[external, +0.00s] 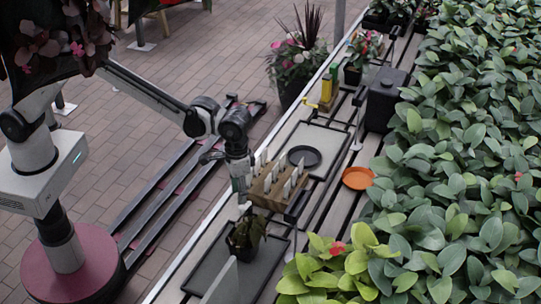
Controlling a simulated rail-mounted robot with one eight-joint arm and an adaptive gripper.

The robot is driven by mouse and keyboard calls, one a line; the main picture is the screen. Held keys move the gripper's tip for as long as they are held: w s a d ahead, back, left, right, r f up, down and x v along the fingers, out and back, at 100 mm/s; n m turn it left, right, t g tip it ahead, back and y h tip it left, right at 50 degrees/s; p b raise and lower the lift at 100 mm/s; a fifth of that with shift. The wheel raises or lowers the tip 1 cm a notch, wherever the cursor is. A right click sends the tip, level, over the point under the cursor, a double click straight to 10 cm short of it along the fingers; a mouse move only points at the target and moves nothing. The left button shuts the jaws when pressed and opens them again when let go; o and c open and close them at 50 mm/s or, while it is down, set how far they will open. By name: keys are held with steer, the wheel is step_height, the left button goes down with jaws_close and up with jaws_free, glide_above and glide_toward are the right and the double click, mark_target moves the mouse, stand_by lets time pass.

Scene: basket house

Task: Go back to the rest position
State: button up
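My gripper (240,189) points down over the slatted table, at the left end of a wooden block (262,198) that holds several upright white tags. It is above and just behind a small potted plant (246,234) with drooping leaves, which stands on a dark-framed grey tray (262,262). The fingers are small and partly blend with the things behind them. I cannot tell whether they are open or shut, or whether they touch the block or a tag.
A black saucer (304,156) lies on a second grey tray. An orange saucer (357,178), a black canister (385,100) and yellow-and-green tools (328,88) stand farther along. Dense foliage (470,150) fills the right.

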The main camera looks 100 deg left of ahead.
steer(key=s+a+r+m+t, duration=0.2)
steer(key=s+r, duration=0.7)
steer(key=s, duration=0.2)
steer(key=s+a+r+m+t, duration=0.1)
steer(key=s+a+r, duration=0.1)
steer(key=s+r, duration=0.8)
steer(key=s+a+f+m+t, duration=0.1)
steer(key=s+f+t, duration=0.1)
steer(key=s, duration=1)
steer(key=s+a+f+m+t, duration=0.1)
steer(key=s+f+m+t, duration=0.1)
steer(key=s, duration=1)
steer(key=shift+m, duration=0.3)
steer(key=shift+a, duration=0.1)
stand_by(3.1)
